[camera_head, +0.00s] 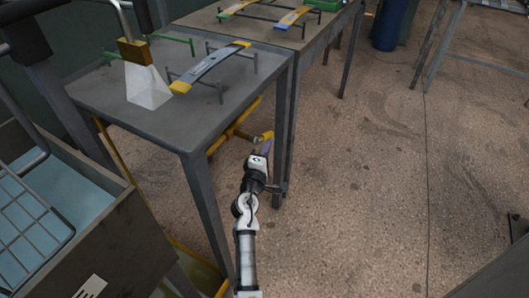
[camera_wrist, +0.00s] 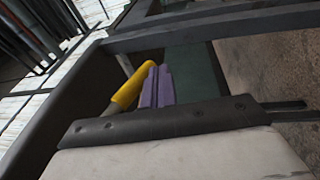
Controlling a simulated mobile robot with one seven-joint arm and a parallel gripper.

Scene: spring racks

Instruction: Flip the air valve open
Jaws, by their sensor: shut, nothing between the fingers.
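The air valve's yellow handle (camera_head: 267,136) shows at the side of the near table, by its legs. My gripper (camera_head: 265,147) is right by the handle, low beside the table leg. In the wrist view the yellow handle (camera_wrist: 134,84) slants up to the right, on a pale pipe-like part. My gripper's purple fingers (camera_wrist: 158,86) are together and empty, just right of the handle. Their tips are close to the handle's upper end; I cannot tell if they touch it. The valve body is mostly hidden.
The near table (camera_head: 140,112) carries a leaf spring (camera_head: 210,68) on a rack. A second table (camera_head: 290,38) stands behind it. Table legs rise close to my arm. An open-topped bin (camera_head: 70,200) is at the left. The floor (camera_head: 370,190) at the right is clear.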

